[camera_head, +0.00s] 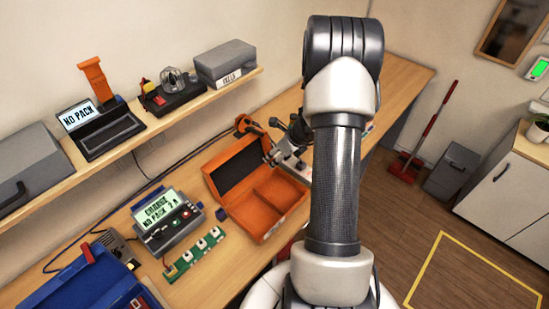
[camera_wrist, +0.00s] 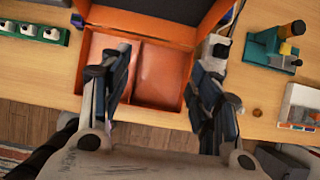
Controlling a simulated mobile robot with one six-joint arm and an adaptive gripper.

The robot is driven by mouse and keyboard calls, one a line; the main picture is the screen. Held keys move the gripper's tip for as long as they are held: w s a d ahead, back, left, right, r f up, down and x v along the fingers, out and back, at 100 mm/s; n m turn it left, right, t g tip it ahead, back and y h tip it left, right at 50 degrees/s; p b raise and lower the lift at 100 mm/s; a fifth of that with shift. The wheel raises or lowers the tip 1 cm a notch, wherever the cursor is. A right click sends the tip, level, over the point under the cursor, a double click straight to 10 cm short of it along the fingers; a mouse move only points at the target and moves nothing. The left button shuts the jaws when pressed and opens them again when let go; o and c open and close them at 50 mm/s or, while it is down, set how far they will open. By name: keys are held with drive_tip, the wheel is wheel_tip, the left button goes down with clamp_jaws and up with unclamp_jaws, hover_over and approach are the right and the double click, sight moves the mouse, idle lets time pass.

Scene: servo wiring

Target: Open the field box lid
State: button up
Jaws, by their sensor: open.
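The field box (camera_head: 268,232) is an orange case with two empty compartments on the workbench. Its lid (camera_head: 235,168), with a dark inner panel, stands raised at the back, tilted away from the compartments. In the wrist view the box (camera_wrist: 140,108) lies beyond and between my fingers, with the lid (camera_wrist: 150,22) at the top. My gripper (camera_wrist: 162,85) is open and empty, its fingers spread either side of the compartments. In the head view my gripper (camera_head: 286,152) is at the right end of the box, partly hidden by my arm.
A blue bin (camera_head: 85,285) is at the front left. A shelf (camera_head: 140,125) with devices runs above the bench. In the wrist view a teal holder (camera_wrist: 270,50) stands at the right.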

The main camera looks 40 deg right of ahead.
drive_tip(key=v, duration=0.7)
drive_tip(key=shift+a+r, duration=0.1)
drive_tip(key=a+r+n+y+b, duration=0.1)
drive_tip(key=a+r+n+b, duration=0.1)
drive_tip(key=a+n+b, duration=0.7)
drive_tip(key=a+r+n+y+b, duration=0.1)
drive_tip(key=a+r+n+b, duration=0.15)
drive_tip(key=a+n, duration=0.7)
drive_tip(key=s+a+f+n+h+b, duration=0.1)
drive_tip(key=s+a+f+n+b, duration=0.2)
drive_tip(key=s+a+n+b, duration=0.3)
drive_tip(key=s+a+f+n+g+h+b, duration=0.1)
drive_tip(key=s+a+f+n+b, duration=0.3)
drive_tip(key=s+a+n+b, duration=0.3)
drive_tip(key=s+n+b, duration=0.1)
drive_tip(key=s+n, duration=0.2)
drive_tip(key=s, duration=0.2)
drive_tip(key=shift+a+f+n, duration=0.25)
drive_tip(key=shift+a+n, duration=0.05)
drive_tip(key=shift+n, duration=0.05)
